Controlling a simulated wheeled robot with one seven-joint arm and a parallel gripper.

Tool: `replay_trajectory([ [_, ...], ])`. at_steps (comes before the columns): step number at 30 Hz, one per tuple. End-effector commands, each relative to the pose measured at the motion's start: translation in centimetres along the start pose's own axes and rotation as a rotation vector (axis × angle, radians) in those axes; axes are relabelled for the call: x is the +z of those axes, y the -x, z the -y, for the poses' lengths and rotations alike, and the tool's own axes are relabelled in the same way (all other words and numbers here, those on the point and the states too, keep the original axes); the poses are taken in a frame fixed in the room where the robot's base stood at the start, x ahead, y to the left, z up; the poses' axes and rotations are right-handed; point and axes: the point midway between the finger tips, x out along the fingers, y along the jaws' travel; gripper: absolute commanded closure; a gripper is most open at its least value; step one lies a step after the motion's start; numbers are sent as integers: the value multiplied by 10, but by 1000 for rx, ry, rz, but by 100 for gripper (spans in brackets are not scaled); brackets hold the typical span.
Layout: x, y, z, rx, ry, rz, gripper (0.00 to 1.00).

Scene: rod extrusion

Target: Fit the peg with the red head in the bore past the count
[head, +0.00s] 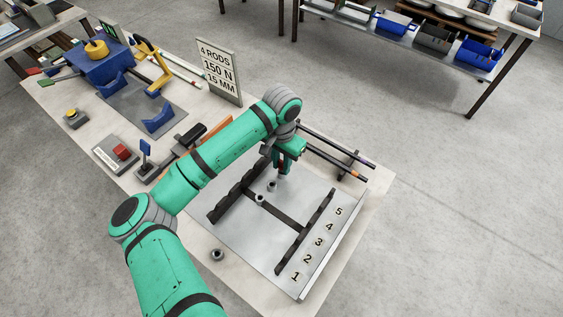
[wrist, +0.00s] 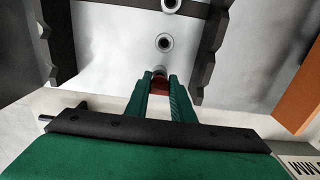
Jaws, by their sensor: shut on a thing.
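My gripper (head: 283,168) is shut on the red-headed peg (wrist: 160,86), whose red head shows between the green fingers (wrist: 160,92) in the wrist view. The peg's lower end is mostly hidden, and a small grey part shows just beyond the head. I cannot tell whether it is in a bore or above one. Two round grey collars with dark bores stand on the plate: one nearer (wrist: 164,42) and one farther, cut by the top edge (wrist: 171,5). In the head view they are beside the gripper (head: 272,185) and lower left of it (head: 260,198).
The grey plate (head: 225,232) has two dark notched rails (head: 307,230) and numbers 1 to 5. Two dark rods (head: 335,152) lie behind the gripper. A sign (head: 219,72) reads 4 rods, 150 N, 15 mm. A grey ring (head: 217,254) sits at the near table edge.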

Motion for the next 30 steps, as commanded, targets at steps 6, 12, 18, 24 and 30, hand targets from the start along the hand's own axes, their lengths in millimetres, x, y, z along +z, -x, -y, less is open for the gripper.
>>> replay_trajectory([
  [6, 0, -5, 0, 1, 1, 0, 100],
  [12, 0, -7, 0, -1, 1, 0, 62],
  [18, 0, -7, 0, 0, 0, 0, 57],
  [24, 0, -3, 0, 0, 0, -1, 57],
  [30, 0, 25, 0, -2, 0, -2, 57],
])
